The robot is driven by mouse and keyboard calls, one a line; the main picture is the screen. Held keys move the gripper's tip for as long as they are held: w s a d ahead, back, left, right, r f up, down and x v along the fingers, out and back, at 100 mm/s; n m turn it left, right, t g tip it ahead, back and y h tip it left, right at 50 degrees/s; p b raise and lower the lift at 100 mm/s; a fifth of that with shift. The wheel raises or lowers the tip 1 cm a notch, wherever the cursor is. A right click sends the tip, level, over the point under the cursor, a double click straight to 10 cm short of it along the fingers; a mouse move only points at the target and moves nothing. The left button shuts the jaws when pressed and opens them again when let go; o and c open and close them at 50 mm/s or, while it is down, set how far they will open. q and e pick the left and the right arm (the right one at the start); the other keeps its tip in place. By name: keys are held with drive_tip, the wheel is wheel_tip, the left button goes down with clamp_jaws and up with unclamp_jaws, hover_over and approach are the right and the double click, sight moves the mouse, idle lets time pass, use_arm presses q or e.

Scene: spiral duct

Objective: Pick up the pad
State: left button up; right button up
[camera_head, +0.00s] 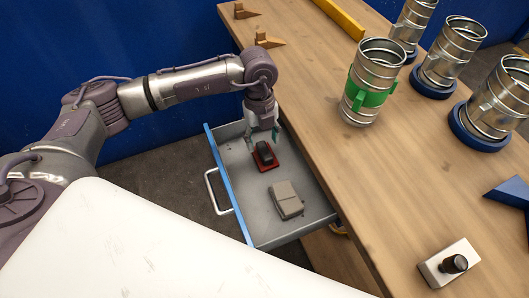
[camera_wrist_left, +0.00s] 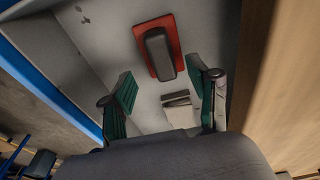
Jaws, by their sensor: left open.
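The pad (camera_head: 265,156), a red plate with a dark block on top, lies in the open drawer (camera_head: 237,186). In the wrist view the pad (camera_wrist_left: 158,50) shows whole, with its red edge visible around the dark block. My left gripper (camera_head: 263,138) points down into the drawer, just behind the pad in the head view. In the wrist view its two green-lined fingers (camera_wrist_left: 162,84) are spread apart, with nothing between them. The pad is beyond the fingertips there. My right gripper is not in view.
A grey-beige block (camera_head: 285,199) lies in the drawer near the pad. The drawer's blue front (camera_head: 223,181) and the wooden bench (camera_head: 330,120) bound the space. On the bench stand several metal ducts, one with a green clamp (camera_head: 367,92), and a white block with a black knob (camera_head: 449,264).

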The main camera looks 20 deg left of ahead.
sight(264, 150)
use_arm(q)
drive_tip(key=f, duration=0.3)
drive_tip(key=f+p, duration=0.1)
drive_tip(key=f, duration=0.1)
drive_tip(key=shift+d, duration=0.25)
clamp_jaws()
